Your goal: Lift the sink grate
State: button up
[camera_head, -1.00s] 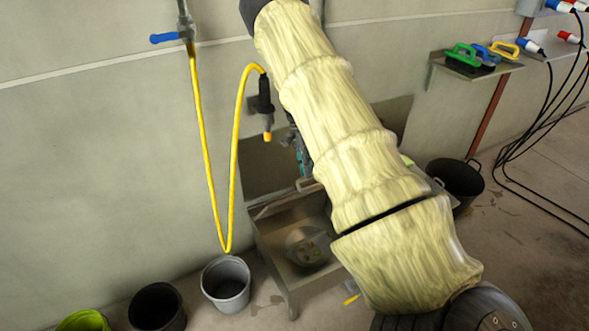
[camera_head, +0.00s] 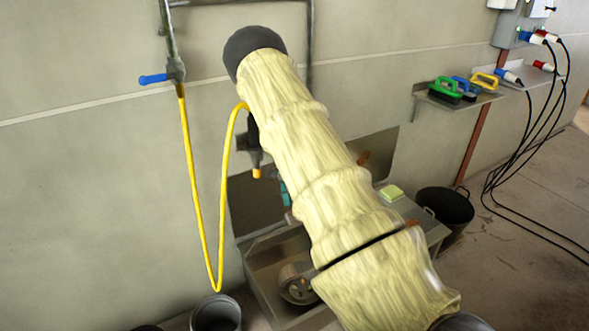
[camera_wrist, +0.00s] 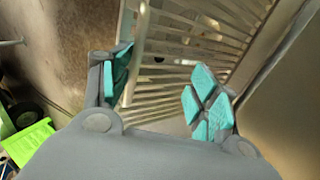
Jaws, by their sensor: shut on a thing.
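In the wrist view the sink grate (camera_wrist: 180,50) is a pale metal rack of parallel bars with a raised rod at its left side. My gripper (camera_wrist: 160,88), with teal finger pads, is shut on the grate, with the rod beside the left pad; the exact contact is unclear. In the head view the steel sink (camera_head: 262,283) stands against the wall, and my arm hides the grate and most of the gripper. Only a bit of teal pad (camera_head: 285,193) shows left of the arm.
A round metal pot (camera_head: 297,284) sits in the sink basin. A yellow hose (camera_head: 194,200) hangs left of the sink. A yellow-green sponge (camera_head: 391,192) lies on the sink's right side. A black bucket (camera_head: 445,214) stands to the right, a grey bucket (camera_head: 215,314) at front left.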

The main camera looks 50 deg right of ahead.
jog(key=shift+a+r, duration=0.1)
jog(key=shift+a, duration=0.05)
jog(key=shift+c, duration=1.1)
notch_tip(320, 180, up, 10)
jog(key=shift+r, duration=0.15)
jog(key=shift+s, duration=0.15)
